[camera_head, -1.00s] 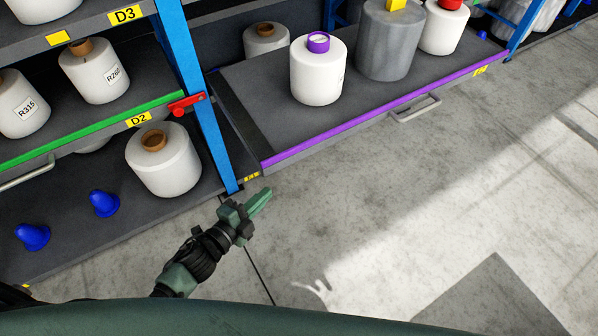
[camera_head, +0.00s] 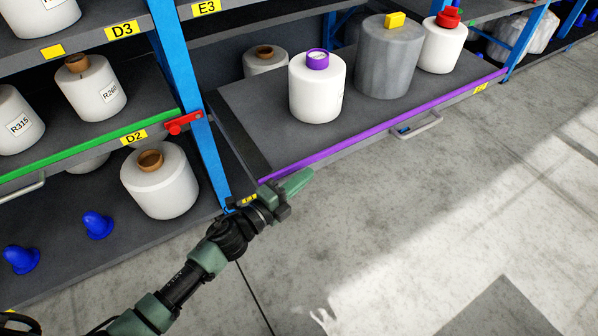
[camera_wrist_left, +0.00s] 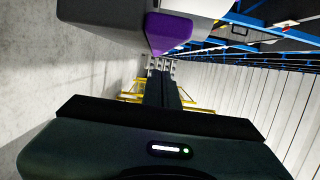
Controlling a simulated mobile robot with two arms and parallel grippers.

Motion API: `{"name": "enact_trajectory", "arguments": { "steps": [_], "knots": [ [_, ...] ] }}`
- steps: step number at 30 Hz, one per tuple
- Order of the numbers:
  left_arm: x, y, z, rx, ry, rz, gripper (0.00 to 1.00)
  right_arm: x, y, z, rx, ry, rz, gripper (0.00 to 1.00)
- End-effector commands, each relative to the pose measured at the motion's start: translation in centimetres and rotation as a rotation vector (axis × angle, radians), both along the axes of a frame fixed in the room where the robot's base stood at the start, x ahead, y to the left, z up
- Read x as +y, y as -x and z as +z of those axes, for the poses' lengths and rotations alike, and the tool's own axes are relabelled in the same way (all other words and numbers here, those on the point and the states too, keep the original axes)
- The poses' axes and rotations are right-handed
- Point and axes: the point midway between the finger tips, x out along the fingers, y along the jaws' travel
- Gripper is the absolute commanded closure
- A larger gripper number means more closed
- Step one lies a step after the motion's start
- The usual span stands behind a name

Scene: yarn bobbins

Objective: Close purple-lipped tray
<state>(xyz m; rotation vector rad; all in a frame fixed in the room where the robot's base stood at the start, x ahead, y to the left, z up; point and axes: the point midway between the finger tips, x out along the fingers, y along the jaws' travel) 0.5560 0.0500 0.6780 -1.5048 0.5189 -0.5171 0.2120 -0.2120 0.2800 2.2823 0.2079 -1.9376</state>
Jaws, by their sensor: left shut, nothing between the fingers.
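The purple-lipped tray (camera_head: 385,123) is pulled out of the rack into the aisle. It carries a white bobbin with a purple core (camera_head: 317,90), a grey bobbin with a yellow piece on top (camera_head: 388,60) and a white bobbin with a red top (camera_head: 442,48). A metal handle (camera_head: 420,128) is on its front. My left gripper (camera_head: 301,180) is shut and empty, just in front of the tray's near left corner. In the left wrist view the purple lip's end (camera_wrist_left: 170,32) is close above the fingers; contact cannot be told. My right gripper is not in view.
A blue rack post (camera_head: 190,100) with a red catch (camera_head: 184,122) stands left of the tray. A green-lipped shelf (camera_head: 90,148) is further left, above a lower shelf with a white bobbin (camera_head: 162,186) and blue cones (camera_head: 97,224). Floor in front is clear.

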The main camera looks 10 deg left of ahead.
Motion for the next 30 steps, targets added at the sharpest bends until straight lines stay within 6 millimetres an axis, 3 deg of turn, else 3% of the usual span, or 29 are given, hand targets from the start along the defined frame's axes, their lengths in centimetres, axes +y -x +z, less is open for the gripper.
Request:
{"name": "enact_trajectory", "arguments": {
  "steps": [6,22,24,30],
  "knots": [
    [1.1,-1.4,0.0,-0.001,0.001,-0.002,1.00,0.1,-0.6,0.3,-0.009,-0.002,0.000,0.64],
    [1.6,-1.9,-0.1,0.001,0.001,-0.001,1.00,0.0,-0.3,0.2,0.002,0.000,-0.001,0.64],
    [2.0,-2.5,-0.1,0.000,0.000,0.001,1.00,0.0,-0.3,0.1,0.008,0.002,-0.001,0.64],
    [4.4,-5.5,0.0,-0.005,-0.003,0.008,1.00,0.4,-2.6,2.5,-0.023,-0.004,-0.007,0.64]
  ]
}}
